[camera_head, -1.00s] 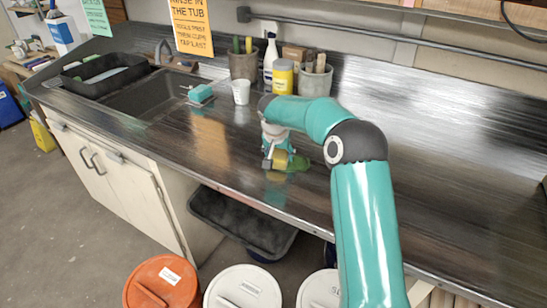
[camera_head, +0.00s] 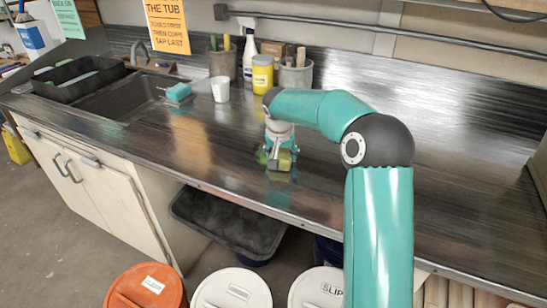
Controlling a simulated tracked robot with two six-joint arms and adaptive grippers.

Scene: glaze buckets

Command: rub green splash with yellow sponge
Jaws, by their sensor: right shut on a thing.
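My right gripper (camera_head: 279,161) reaches down to the dark counter near its front edge. It is shut on the yellow sponge (camera_head: 280,166), which is mostly hidden between the teal fingers and is low at the counter surface. A little green shows around the fingers, and I cannot tell how much of it is the splash and how much the sponge. The green splash is largely hidden under the gripper and sponge. My left gripper is not in view.
Behind the gripper stand a white cup (camera_head: 220,89), a yellow jar (camera_head: 263,74), a spray bottle (camera_head: 249,52) and grey pots of tools (camera_head: 296,76). A teal block (camera_head: 178,92) lies by the sink (camera_head: 125,96). The counter (camera_head: 460,190) is clear at the right. Lidded buckets (camera_head: 232,290) stand below.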

